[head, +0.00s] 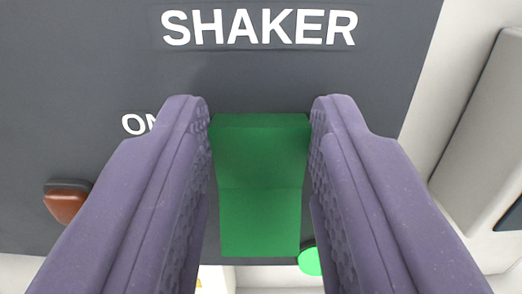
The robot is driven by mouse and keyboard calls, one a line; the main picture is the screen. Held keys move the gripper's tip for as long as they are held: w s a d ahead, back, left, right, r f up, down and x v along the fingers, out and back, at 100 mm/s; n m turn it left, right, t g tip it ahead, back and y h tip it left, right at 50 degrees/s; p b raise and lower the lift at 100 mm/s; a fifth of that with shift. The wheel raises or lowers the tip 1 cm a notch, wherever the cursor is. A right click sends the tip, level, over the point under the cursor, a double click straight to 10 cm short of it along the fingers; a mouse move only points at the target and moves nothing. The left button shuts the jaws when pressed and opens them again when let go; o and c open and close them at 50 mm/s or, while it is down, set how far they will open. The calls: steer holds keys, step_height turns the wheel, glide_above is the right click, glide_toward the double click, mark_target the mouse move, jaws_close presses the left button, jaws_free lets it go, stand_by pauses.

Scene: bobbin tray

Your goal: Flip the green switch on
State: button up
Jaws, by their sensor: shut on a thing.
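The green switch (260,190) is a green block on a dark grey panel (90,60), below the white word SHAKER. My gripper (260,120) has its two purple fingers on either side of the switch and is shut on it. White lettering, which looks like ON, is at the left of the switch and partly hidden by the left finger. The fingers hide much of the panel beside the switch.
A reddish-brown part (66,203) sits in a dark mount at the panel's lower left. A bright green round thing (310,261) shows partly behind the right finger. A pale grey block (490,140) stands right of the panel.

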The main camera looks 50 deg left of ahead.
steer(key=o, duration=1)
steer(key=shift+o, duration=0.2)
steer(key=b+v, duration=0.2)
steer(key=v, duration=0.5)
steer(key=shift+s+d, duration=0.2)
steer(key=shift+d, duration=0.15)
